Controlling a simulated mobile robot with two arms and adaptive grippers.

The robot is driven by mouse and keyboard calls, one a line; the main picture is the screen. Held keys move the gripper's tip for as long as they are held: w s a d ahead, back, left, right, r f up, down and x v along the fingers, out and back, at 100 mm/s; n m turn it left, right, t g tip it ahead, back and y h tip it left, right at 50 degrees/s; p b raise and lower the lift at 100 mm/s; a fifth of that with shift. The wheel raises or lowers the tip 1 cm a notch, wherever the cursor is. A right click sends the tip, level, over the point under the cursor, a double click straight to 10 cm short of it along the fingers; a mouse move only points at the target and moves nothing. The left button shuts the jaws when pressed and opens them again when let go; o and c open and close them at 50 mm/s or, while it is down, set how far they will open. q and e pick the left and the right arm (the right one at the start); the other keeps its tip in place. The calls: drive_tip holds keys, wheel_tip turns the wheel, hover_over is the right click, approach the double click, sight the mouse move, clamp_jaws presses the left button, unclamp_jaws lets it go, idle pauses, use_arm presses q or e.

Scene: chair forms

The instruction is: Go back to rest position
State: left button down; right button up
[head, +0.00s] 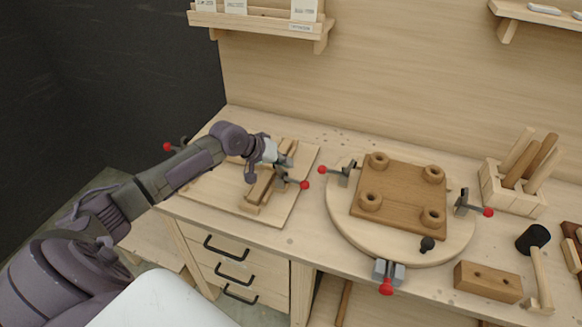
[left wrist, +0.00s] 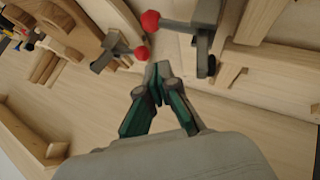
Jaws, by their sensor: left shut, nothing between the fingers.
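My left arm comes in from the left, and its gripper (head: 286,160) is over the wooden board on the left of the bench. In the left wrist view its fingers (left wrist: 158,72) are together with nothing between them. Just below and beside it is a wooden form (head: 258,190) with a red-tipped clamp (head: 293,183). In the wrist view a red-knobbed clamp (left wrist: 206,40) lies just beyond the fingertips. Whether the gripper touches the form or clamp is hard to tell. My right gripper is not in view.
A round turntable (head: 340,222) holds a square brown seat (head: 402,196) with ring sockets, surrounded by red-tipped clamps. To the right are a box of wooden legs (head: 517,190), a mallet (head: 537,265) and a drilled block (head: 488,282). A shelf (head: 255,22) hangs above.

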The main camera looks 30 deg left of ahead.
use_arm(q)
drive_tip(key=s+r+b, duration=0.1)
drive_tip(key=s+r, duration=0.3)
drive_tip(key=r, duration=0.1)
drive_tip(key=shift+s+a+r, duration=0.25)
drive_tip(key=shift+a, duration=0.2)
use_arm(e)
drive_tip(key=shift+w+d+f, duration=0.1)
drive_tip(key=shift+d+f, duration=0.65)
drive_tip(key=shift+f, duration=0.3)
